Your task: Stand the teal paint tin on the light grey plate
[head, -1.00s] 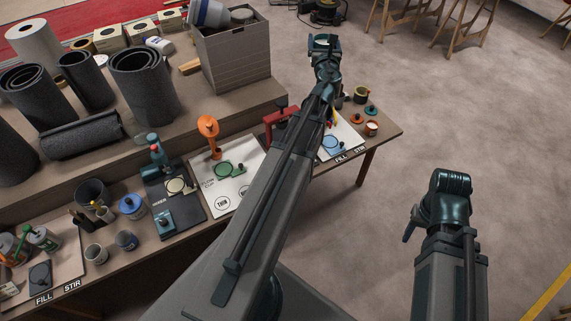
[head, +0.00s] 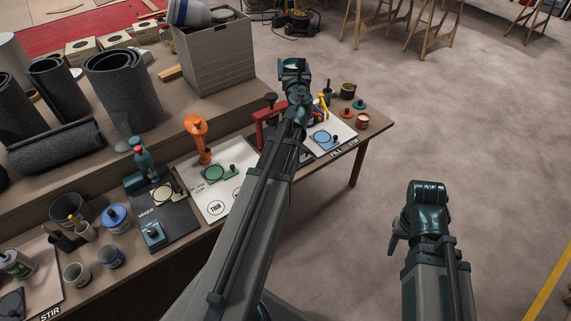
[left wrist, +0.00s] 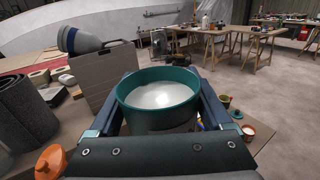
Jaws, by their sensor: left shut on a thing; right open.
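My left gripper (head: 295,75) is shut on the teal paint tin (left wrist: 160,118), which fills the middle of the left wrist view. The tin is open-topped, with white paint inside. It is held up in the air above the far part of the bench, with its mouth upward. In the head view the tin is small and mostly hidden by the gripper. My right gripper (head: 427,193) is open and empty over the floor at right; its fingers are mostly hidden. I cannot single out the light grey plate; pale boards with a green disc (head: 213,173) and a blue disc (head: 322,138) lie on the bench.
A red press (head: 268,118) and an orange stand (head: 196,135) rise from the bench. A grey crate (head: 217,60) stands behind on a raised shelf beside dark rolls (head: 120,90). Small pots (head: 362,120) sit at the bench's right end. Floor to the right is clear.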

